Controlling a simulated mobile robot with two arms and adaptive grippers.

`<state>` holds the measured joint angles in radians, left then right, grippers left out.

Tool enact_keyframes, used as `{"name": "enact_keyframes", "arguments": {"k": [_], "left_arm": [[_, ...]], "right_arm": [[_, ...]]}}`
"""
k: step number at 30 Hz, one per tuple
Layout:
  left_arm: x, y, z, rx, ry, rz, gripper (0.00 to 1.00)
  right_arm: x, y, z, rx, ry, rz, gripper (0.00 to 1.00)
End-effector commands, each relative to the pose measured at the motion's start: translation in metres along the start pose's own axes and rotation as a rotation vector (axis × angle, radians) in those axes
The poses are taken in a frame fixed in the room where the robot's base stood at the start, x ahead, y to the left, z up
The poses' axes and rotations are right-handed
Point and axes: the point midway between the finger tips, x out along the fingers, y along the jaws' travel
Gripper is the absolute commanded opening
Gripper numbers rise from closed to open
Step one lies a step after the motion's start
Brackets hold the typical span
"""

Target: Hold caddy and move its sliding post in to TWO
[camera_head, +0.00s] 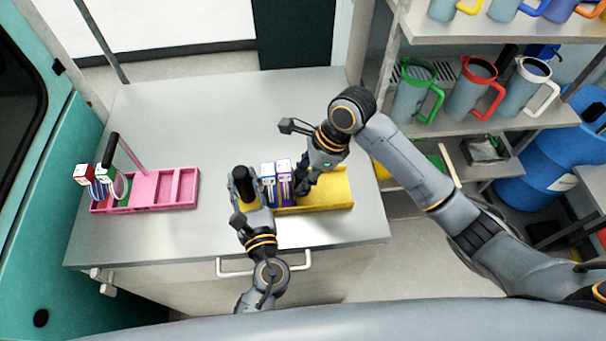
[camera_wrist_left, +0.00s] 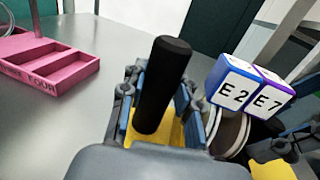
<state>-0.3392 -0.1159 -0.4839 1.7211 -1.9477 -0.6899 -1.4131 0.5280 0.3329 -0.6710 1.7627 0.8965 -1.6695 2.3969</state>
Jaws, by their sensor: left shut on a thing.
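The yellow caddy (camera_head: 335,190) lies near the front edge of the grey table. Its black handle (camera_head: 243,184) stands at its left end. My left gripper (camera_head: 246,200) is shut on this handle; in the left wrist view its fingers flank the handle (camera_wrist_left: 163,85). Two modules stand in the caddy, blue-topped E2 (camera_wrist_left: 232,83) and purple-topped E7 (camera_wrist_left: 268,94), with round discs below. My right gripper (camera_head: 303,186) is low in the caddy, just right of the modules. Its fingertips are too small to read. The sliding post is not clearly visible.
A pink caddy (camera_head: 183,188) with its own black handle (camera_head: 112,149) and red- and green-marked modules (camera_head: 92,178) stands at left. A shelf with mugs (camera_head: 473,90) and a blue barrel (camera_head: 548,172) are at right. The table's back is clear.

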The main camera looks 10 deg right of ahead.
Motion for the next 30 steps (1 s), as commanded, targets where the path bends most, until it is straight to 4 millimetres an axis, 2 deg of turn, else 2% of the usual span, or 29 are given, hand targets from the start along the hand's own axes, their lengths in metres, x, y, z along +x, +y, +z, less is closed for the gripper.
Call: {"name": "enact_keyframes", "arguments": {"k": [1,3,4,21,22,24,25,30], "left_arm": [[-0.0002,0.0001,-0.0008,0.0,0.001,0.0,0.0],[-0.0002,0.0001,-0.0008,0.0,0.001,0.0,0.0],[-0.0002,0.0001,-0.0008,0.0,0.001,0.0,0.0],[-0.0002,-0.0003,-0.0008,0.001,0.001,-0.001,0.0],[-0.0002,-0.0002,-0.0008,0.0,0.002,-0.001,0.0],[-0.0002,-0.0002,-0.0008,0.0,0.002,-0.001,0.0],[-0.0002,-0.0002,-0.0008,0.0,0.002,-0.001,0.0],[-0.0002,-0.0001,-0.0008,0.0,0.002,0.0,0.0]], "right_arm": [[-0.0002,-0.0001,0.0,0.0,0.0,0.0,0.17],[-0.0002,0.0,0.0,0.0,0.0,0.0,0.03],[-0.0002,0.0,0.0,0.0,0.0,0.0,0.0],[0.0022,0.0007,0.0055,-0.002,-0.001,0.002,0.0],[0.0021,0.0007,0.0055,-0.002,-0.001,0.002,0.34],[0.0021,0.0006,0.0054,-0.002,-0.001,0.002,0.49],[0.0021,0.0006,0.0053,-0.001,-0.001,0.002,0.52],[0.0019,0.0002,0.005,-0.001,0.0,0.001,0.52]]}}
